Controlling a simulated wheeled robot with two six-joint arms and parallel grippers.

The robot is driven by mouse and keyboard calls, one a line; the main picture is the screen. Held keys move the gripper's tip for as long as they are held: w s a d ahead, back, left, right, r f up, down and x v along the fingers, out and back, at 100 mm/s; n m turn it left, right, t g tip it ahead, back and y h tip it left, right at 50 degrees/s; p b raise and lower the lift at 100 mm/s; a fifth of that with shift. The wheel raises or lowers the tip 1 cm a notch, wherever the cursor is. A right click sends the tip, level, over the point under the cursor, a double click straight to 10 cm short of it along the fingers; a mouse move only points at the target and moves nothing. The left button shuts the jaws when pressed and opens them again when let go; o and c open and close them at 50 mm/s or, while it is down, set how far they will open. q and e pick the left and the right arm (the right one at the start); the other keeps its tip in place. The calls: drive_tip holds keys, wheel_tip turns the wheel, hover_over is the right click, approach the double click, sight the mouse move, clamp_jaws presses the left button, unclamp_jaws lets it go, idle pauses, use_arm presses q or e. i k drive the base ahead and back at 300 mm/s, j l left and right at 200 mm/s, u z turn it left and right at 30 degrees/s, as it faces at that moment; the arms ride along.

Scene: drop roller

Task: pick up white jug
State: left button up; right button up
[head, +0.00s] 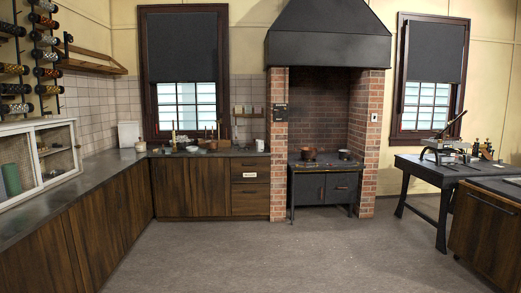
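A small white vessel (260,145) stands upright at the right end of the back counter, beside the brick hearth. It may be the white jug, but it is too small to make out a handle or spout. Another small pale pot (140,146) stands near the left corner of the same counter, and I cannot tell whether it is a jug. Neither of my grippers is in view.
Dark wooden counters (190,190) run along the left and back walls. Bowls and candles crowd the back counter. A stove (325,186) stands in the brick hearth. A dark table (425,170) is at right. The grey floor (260,260) is clear.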

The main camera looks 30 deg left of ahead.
sight(259, 143)
drive_tip(key=i+j+u, duration=0.75)
drive_tip(key=i, duration=0.25)
drive_tip(key=i+u, duration=0.4)
drive_tip(key=i+j, duration=0.15)
drive_tip(key=i, duration=1.85)
drive_tip(key=i+j, duration=0.15)
drive_tip(key=i, duration=1.85)
drive_tip(key=j+u, duration=0.05)
drive_tip(key=j, duration=0.05)
